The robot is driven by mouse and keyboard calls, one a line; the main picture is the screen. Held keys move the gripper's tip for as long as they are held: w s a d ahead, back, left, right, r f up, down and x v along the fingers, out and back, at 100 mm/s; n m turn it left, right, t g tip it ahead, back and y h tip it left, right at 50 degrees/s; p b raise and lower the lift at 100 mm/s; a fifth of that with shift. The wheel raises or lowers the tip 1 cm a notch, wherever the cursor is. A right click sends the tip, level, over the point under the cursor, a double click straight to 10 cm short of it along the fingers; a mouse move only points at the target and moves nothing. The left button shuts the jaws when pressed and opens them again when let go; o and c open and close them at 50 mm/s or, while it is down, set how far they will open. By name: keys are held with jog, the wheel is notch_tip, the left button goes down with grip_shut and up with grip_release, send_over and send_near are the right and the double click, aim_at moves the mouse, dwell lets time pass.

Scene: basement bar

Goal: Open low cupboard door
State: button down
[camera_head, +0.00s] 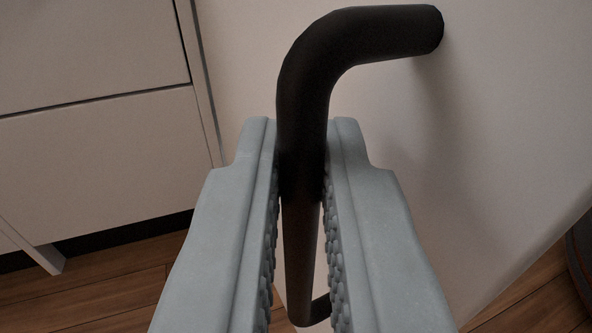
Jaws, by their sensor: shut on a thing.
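My gripper (302,165) is in the middle of the view, its two grey-blue fingers on either side of a black bar handle (362,34). It is shut on the upright part of the handle. The handle bends at the top and meets the pale cupboard door (500,130) at upper right. Its lower end shows between the fingers near the bottom. The door stands at an angle to the cabinet front at left, and its lower edge shows at lower right above the floor. The door's hinge side and the cupboard's inside are not in view.
A pale cabinet front (90,165) with a horizontal seam stands at left, over a dark recess at its foot. Wooden floor (110,295) shows at lower left and lower right. A dark rounded object (580,255), cut off by the frame, is at the right edge.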

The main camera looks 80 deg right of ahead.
jog(key=shift+d, duration=0.15)
jog(key=c, duration=1.5)
grip_release()
jog(key=shift+w+d, duration=0.1)
jog(key=shift+d, duration=0.1)
jog(key=shift+a, duration=0.2)
jog(key=s+a, duration=0.2)
jog(key=a, duration=1.5)
jog(key=shift+s+a, duration=0.1)
